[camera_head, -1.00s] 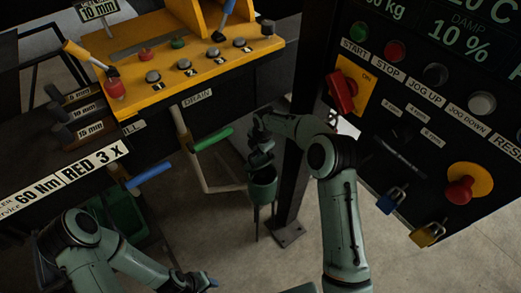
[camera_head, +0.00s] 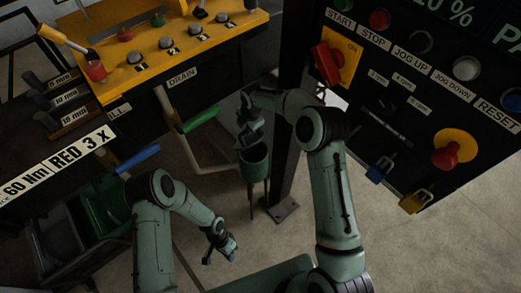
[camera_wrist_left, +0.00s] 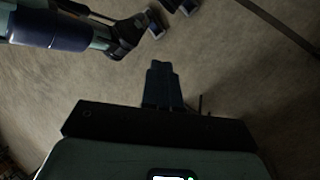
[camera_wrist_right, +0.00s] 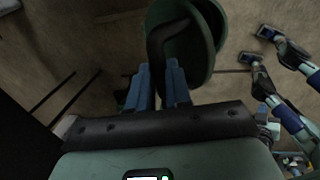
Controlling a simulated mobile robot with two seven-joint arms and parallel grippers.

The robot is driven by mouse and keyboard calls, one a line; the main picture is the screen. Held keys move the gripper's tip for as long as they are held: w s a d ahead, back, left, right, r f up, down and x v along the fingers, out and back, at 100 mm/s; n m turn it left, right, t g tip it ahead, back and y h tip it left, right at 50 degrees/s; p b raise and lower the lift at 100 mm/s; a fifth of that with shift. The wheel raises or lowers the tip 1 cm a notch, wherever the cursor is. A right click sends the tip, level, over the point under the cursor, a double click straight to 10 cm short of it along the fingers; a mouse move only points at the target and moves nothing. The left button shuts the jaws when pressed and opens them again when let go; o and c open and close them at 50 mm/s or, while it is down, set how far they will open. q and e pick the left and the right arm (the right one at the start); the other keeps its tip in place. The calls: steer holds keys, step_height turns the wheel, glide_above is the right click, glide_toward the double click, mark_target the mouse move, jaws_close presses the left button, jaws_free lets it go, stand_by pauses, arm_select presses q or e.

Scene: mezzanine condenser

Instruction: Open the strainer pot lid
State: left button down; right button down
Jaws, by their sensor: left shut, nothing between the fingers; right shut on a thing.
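The strainer pot (camera_head: 256,172) is a dark green cup on thin legs beside the black post, low in the middle of the head view. My right gripper (camera_head: 247,138) is just above its top. In the right wrist view the round green lid (camera_wrist_right: 204,62) is at the top, with a second green rim along its right. My right gripper (camera_wrist_right: 158,75) is shut on the dark bent lid handle (camera_wrist_right: 160,35). I cannot tell how far the lid is tilted off the pot. My left gripper (camera_head: 221,248) is shut and empty, low over the floor; its fingers show together in the left wrist view (camera_wrist_left: 163,75).
A black control panel (camera_head: 400,75) with buttons, a red knob and padlocks hangs at the right. A yellow console (camera_head: 170,50) is at the upper left. Green (camera_head: 200,119) and blue (camera_head: 138,158) lever handles stick out below it.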

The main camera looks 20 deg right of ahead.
steer(key=shift+s+a+f, duration=0.1)
steer(key=shift+s+f, duration=0.05)
steer(key=shift+f, duration=0.2)
arm_select(q)
steer(key=w+d+r+m+t+y, duration=0.1)
steer(key=w+d+m+t+y, duration=0.35)
steer(key=w+m, duration=0.3)
steer(key=w+d+r+m+t+y, duration=0.1)
steer(key=w+d+m+t+y, duration=0.35)
steer(key=w+m, duration=0.3)
steer(key=d+r+m+t+h, duration=0.1)
steer(key=d+r+m+t, duration=0.2)
steer(key=d+r+t, duration=0.5)
steer(key=d+r+m+t+h, duration=0.1)
steer(key=d+r+m+t, duration=0.2)
steer(key=d+r+t, duration=0.5)
steer(key=g, duration=0.3)
glide_toward(254, 144)
step_height(254, 144, down, 4)
steer(key=w, duration=0.3)
steer(key=shift+w+a+r, duration=0.45)
steer(key=shift+w+r, duration=0.3)
steer(key=shift+r, duration=0.05)
steer(key=shift+w+a+r, duration=0.45)
steer(key=shift+w+r, duration=0.25)
steer(key=shift+r, duration=0.05)
